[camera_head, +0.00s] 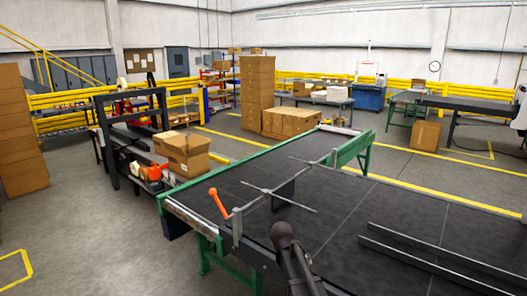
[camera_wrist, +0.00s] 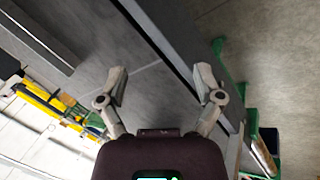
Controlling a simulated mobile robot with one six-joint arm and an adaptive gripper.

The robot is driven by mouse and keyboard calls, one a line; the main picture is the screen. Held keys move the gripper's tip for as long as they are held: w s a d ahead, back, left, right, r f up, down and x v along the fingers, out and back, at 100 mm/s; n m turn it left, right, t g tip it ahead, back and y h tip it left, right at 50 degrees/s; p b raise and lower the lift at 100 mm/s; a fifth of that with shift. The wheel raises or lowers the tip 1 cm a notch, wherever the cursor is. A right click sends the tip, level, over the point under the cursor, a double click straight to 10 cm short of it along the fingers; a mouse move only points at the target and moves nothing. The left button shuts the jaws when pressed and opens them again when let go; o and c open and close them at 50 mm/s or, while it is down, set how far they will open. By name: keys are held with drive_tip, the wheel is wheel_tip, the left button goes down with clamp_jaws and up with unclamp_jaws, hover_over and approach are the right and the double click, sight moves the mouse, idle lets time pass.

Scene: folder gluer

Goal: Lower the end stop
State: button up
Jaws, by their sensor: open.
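The orange lever handle (camera_head: 218,203) stands up, tilted, at the near left corner of the dark conveyor table (camera_head: 340,225). It joins a thin metal rod (camera_head: 262,189) that runs over the belt, with crossing rods and a dark plate (camera_head: 283,193), which looks like the end stop. I cannot tell whether the plate touches the belt. My gripper (camera_wrist: 160,78) is open and empty in the wrist view, with its fingers wide apart over the table's dark edge rail. The handle does not show there. My dark arm stands at the bottom of the head view, right of the handle.
Long metal rails (camera_head: 440,265) lie on the belt at the right. A green frame (camera_head: 350,150) carries the table. Open cardboard boxes (camera_head: 182,152) sit beyond the left end. A tall carton stack (camera_head: 257,90) stands behind.

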drive_tip(key=s+d+f+m+g+y, duration=0.1)
drive_tip(key=s+d+y, duration=0.1)
drive_tip(key=s, duration=0.8)
drive_tip(key=s+d+f+m+g+y, duration=0.1)
drive_tip(key=s+d+y, duration=0.1)
drive_tip(key=s, duration=0.8)
drive_tip(key=shift+d+m, duration=0.3)
drive_tip(key=shift+d, duration=0.4)
drive_tip(key=c, duration=0.4)
